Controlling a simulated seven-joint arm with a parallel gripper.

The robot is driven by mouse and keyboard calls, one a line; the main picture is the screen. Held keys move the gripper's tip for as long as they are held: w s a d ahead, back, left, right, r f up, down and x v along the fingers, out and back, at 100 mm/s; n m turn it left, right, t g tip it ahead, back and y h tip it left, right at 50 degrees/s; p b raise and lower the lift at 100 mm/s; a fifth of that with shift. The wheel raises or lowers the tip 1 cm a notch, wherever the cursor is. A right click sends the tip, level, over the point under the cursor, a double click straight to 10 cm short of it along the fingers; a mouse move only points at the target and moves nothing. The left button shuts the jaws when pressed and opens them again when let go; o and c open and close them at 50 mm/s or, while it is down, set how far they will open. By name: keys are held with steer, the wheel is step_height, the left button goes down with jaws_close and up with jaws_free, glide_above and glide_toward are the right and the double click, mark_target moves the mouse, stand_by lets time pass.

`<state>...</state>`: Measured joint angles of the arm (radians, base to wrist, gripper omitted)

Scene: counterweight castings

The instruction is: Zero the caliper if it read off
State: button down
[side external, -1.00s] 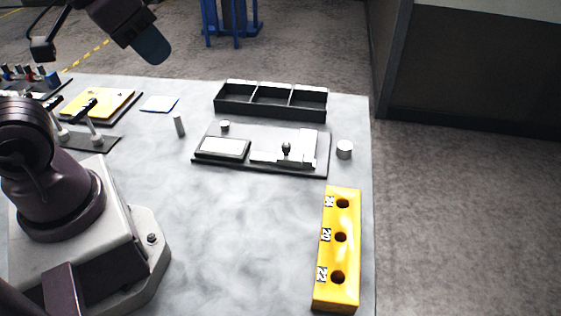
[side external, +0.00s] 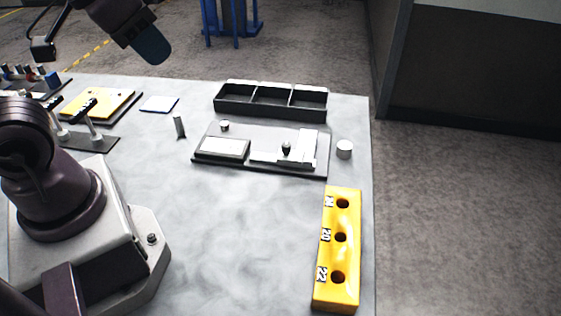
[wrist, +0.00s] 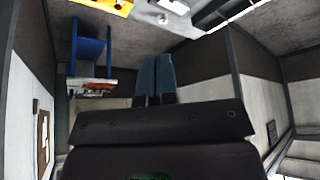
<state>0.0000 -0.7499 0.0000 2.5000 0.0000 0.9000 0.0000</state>
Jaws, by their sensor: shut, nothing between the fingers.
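The caliper looks like the bench unit on a dark base plate (side external: 262,170) in the side external view. It has a pale display panel (side external: 222,147) at its left, a small round button (side external: 225,125) behind that, and a pale jaw block (side external: 308,147) at its right with a black knob (side external: 286,147). The reading on the display is too small to tell. My gripper (side external: 152,50) is high at the upper left, well away from the caliper. Its blue fingers (wrist: 155,78) are together and empty in the wrist view.
A black three-compartment tray (side external: 271,115) stands behind the caliper. A silver cylinder (side external: 344,150) is to its right, a small grey pin (side external: 179,125) to its left. A yellow block with three holes (side external: 352,215) stands at the right edge. The table's front middle is clear.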

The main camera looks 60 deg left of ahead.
stand_by(0.6)
steer(key=m+t+y, duration=0.3)
steer(key=m, duration=0.2)
glide_above(225, 124)
step_height(225, 124, down, 22)
steer(key=r, duration=0.1)
steer(key=shift+d+f, duration=0.1)
steer(key=shift+f, duration=0.15)
steer(key=shift+f, duration=0.1)
steer(key=shift+f, duration=4.35)
